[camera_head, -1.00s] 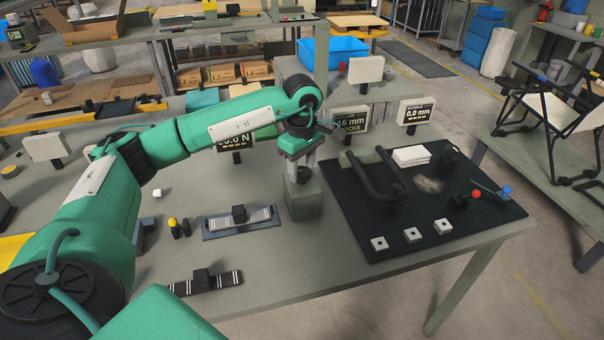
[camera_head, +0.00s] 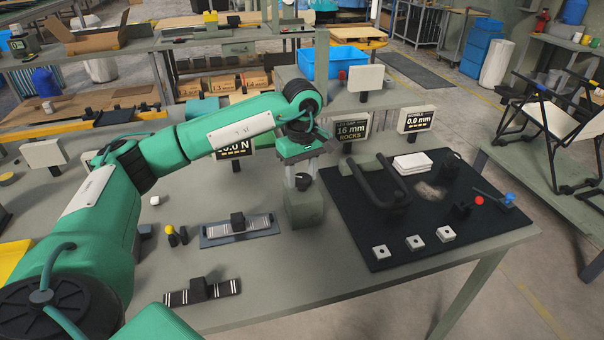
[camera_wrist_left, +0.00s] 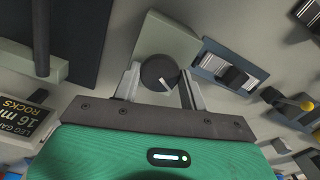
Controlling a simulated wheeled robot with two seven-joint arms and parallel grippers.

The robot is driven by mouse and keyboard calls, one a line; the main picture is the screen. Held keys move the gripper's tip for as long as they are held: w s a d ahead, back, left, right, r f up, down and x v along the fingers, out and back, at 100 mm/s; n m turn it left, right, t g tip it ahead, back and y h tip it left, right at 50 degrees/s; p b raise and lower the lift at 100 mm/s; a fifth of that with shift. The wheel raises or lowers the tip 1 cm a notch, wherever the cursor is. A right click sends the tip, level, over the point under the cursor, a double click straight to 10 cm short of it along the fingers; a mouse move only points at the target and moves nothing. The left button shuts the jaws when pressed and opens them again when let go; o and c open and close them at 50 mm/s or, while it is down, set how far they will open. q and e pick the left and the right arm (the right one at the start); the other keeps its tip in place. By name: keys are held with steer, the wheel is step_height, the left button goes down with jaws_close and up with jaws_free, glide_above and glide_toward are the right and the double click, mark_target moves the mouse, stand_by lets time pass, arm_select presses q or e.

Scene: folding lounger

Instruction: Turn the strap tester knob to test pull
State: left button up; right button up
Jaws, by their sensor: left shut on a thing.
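The strap tester knob is round and dark with a pale pointer line; in the left wrist view the knob (camera_wrist_left: 158,72) sits between my two fingers. My left gripper (camera_head: 302,168) reaches down to the block from above and is shut on the knob. A force display (camera_head: 236,153) ending in "0.0 N" stands behind, partly hidden by my left arm. My right gripper is not in view.
A striped strap on a blue-grey plate (camera_head: 240,238) lies left of the block, with another striped strap (camera_head: 203,291) nearer. A black mat (camera_head: 385,235) at right carries a dark bent handle, white blocks and a red-tipped lever. Displays (camera_head: 350,131) stand behind the mat.

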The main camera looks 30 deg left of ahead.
mark_target(302, 177)
arm_select(q)
steer(key=o, duration=1)
steer(key=shift+r, duration=0.55)
step_height(302, 177, up, 13)
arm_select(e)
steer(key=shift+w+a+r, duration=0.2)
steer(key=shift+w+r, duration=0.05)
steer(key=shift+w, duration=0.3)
